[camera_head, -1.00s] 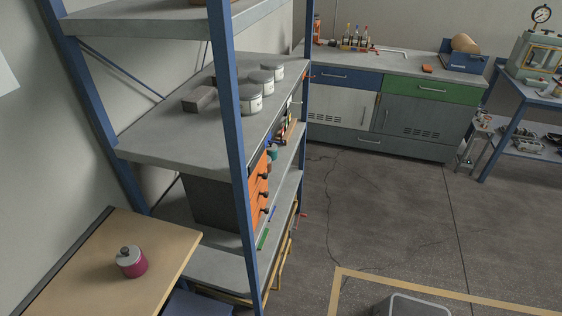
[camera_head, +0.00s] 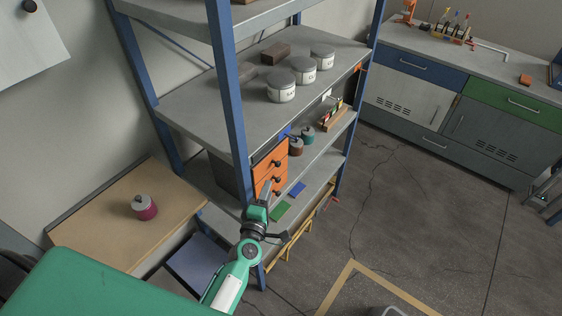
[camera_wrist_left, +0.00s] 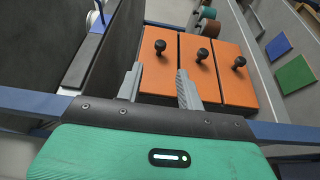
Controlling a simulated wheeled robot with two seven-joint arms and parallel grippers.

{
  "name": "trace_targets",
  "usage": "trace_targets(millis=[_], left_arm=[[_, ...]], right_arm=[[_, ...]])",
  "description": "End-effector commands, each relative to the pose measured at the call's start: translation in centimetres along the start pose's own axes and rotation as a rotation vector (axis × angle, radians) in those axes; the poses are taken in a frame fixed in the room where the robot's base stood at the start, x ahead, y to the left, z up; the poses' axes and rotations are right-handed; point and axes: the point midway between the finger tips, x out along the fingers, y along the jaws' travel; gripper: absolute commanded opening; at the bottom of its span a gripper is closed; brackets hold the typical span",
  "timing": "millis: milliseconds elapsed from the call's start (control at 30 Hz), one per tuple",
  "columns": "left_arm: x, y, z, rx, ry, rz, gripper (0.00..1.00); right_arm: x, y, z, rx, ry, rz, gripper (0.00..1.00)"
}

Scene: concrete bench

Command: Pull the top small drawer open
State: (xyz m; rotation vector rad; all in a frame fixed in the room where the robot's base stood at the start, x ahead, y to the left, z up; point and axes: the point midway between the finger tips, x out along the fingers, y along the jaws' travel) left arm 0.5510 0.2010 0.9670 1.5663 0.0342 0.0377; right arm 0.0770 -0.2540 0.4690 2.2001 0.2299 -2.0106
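A small cabinet with orange drawer fronts stands on a shelf of the blue-posted rack. Its top small drawer (camera_head: 268,159) looks shut and has a black knob (camera_head: 277,163). In the left wrist view the cabinet appears turned sideways, and the top drawer (camera_wrist_left: 156,70) is the leftmost orange front, its knob (camera_wrist_left: 160,46) showing clear. My left gripper (camera_head: 267,190) is in front of the drawers. In the left wrist view my left gripper (camera_wrist_left: 159,86) is open and empty, its fingers apart, with the top knob beyond the tips, not touching. My right gripper is not in view.
A blue rack post (camera_head: 227,90) stands just left of the drawers. Green (camera_head: 281,211) and blue (camera_head: 297,189) flat pieces lie on the shelf to their right. Grey tins (camera_head: 281,87) stand on the shelf above. A wooden table (camera_head: 100,213) with a red pot (camera_head: 145,208) is at left.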

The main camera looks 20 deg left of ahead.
Motion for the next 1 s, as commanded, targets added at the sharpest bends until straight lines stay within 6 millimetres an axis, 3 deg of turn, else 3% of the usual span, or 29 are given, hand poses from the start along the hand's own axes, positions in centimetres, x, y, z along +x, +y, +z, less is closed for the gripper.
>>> trace_targets(millis=[133,600,1000], left_arm=[[2.6,0.3,0.1,0.002,-0.002,0.002,0.38],[9.9,0.1,0.1,0.004,-0.002,0.000,0.38],[11.9,0.0,0.1,0.002,-0.001,-0.001,0.38]], right_arm=[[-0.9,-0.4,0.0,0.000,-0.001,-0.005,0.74],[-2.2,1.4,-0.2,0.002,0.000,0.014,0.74],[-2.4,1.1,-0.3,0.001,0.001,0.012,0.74]])
